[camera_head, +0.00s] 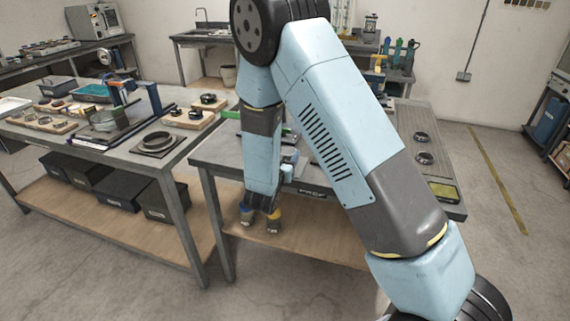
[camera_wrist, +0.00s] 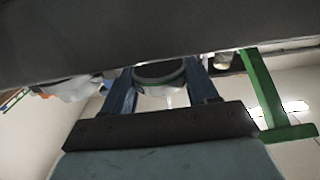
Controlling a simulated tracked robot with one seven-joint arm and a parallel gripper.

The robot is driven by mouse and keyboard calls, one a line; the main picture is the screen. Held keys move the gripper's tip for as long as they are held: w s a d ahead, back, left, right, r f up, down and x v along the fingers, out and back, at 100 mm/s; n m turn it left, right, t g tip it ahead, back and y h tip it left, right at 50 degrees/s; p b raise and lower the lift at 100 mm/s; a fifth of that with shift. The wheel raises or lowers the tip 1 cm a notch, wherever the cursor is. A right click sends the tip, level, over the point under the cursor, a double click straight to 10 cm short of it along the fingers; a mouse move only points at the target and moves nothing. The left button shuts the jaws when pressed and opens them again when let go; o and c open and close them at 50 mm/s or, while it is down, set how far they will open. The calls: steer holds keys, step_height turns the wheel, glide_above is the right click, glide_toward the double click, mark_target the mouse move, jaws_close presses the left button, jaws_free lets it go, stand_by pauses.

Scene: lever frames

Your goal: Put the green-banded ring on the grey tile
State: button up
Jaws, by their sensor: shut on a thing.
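In the wrist view, a dark round ring (camera_wrist: 160,80) sits between the two blue fingers of my gripper (camera_wrist: 160,66). The gripper is shut on it. In the head view my arm hides most of the gripper and the ring, over the middle table. I cannot pick out the grey tile with certainty. A dark square plate (camera_head: 137,151) bearing a dark ring (camera_head: 156,141) lies on the left table.
A green frame (camera_wrist: 265,90) stands close to the right of the fingers in the wrist view. Two dark rings (camera_head: 422,136) lie on the middle table's right end, near a yellow-green pad (camera_head: 443,191). The left table holds wooden boards (camera_head: 190,120) with rings.

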steer(key=shift+f, duration=1.55)
steer(key=shift+s+f, duration=0.1)
steer(key=shift+f, duration=0.2)
steer(key=shift+s+f, duration=0.15)
steer(key=shift+f, duration=0.2)
steer(key=o, duration=1.2)
steer(key=shift+f, duration=0.1)
steer(key=shift+r, duration=0.45)
steer(key=v, duration=1.1)
steer(key=shift+s+a+r, duration=0.15)
steer(key=shift+s+r, duration=0.1)
steer(key=shift+r, duration=0.1)
